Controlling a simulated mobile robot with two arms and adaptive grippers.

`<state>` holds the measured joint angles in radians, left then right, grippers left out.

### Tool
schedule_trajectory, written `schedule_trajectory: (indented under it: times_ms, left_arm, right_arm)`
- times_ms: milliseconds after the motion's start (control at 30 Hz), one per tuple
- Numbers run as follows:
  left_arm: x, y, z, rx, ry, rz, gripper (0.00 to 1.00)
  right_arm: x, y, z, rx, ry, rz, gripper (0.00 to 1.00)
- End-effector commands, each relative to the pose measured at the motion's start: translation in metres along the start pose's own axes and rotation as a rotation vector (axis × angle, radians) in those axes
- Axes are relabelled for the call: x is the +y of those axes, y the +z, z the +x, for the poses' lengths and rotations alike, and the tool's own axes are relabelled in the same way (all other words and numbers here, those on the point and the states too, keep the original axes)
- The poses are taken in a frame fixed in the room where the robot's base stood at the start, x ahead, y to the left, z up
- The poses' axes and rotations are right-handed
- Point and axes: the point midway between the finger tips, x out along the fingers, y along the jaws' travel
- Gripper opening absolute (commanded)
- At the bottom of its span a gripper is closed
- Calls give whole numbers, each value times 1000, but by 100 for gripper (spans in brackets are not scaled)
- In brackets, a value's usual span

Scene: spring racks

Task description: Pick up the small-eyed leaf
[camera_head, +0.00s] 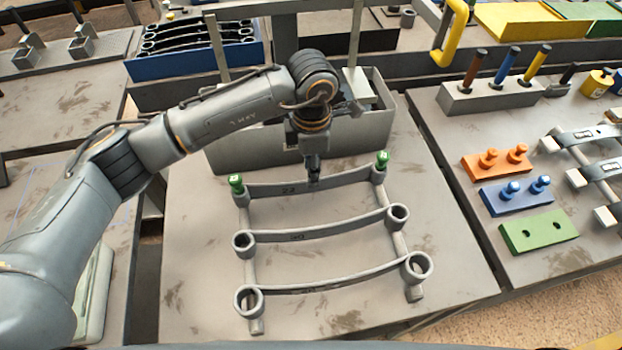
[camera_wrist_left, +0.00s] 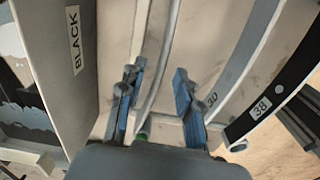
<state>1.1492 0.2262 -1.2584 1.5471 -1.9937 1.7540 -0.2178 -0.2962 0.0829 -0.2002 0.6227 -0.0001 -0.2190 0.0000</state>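The small-eyed leaf (camera_head: 275,189) is a grey curved strip marked 22, lying at the back of a rack of three leaves. Green plugs (camera_head: 382,158) sit at both of its ends. My left gripper (camera_head: 314,178) points down at its middle. In the left wrist view the leaf (camera_wrist_left: 163,60) runs between the two blue-padded fingers of the gripper (camera_wrist_left: 158,88), which stand apart with gaps on both sides. I cannot tell how far the fingertips reach down beside the leaf. My right gripper is not in view.
A middle leaf (camera_head: 325,231) and a larger-eyed front leaf (camera_head: 335,284) lie nearer on the same rack. A grey bin (camera_head: 240,157) stands close behind. Orange (camera_head: 482,170), blue (camera_head: 500,203) and green (camera_head: 545,231) blocks lie on the right table.

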Motion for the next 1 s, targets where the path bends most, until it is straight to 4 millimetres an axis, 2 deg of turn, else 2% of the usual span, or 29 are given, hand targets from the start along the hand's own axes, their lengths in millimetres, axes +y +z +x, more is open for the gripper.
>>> schedule_trajectory:
  times_ms: [167, 300, 600, 767, 1000]
  left_arm:
    - [-5, -3, 22, 4, -6, -1, 34]
    - [-4, -2, 42, 2, -3, -1, 34]
    - [-4, -2, 48, 2, -1, 0, 34]
    - [-4, -2, 48, 2, -1, 0, 1]
    - [-3, -1, 45, -2, 3, 1, 0]
  right_arm:
    - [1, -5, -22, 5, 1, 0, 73]
    - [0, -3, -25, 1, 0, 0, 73]
    - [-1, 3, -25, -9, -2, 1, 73]
    - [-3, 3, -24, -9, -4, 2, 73]
    - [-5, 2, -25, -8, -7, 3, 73]
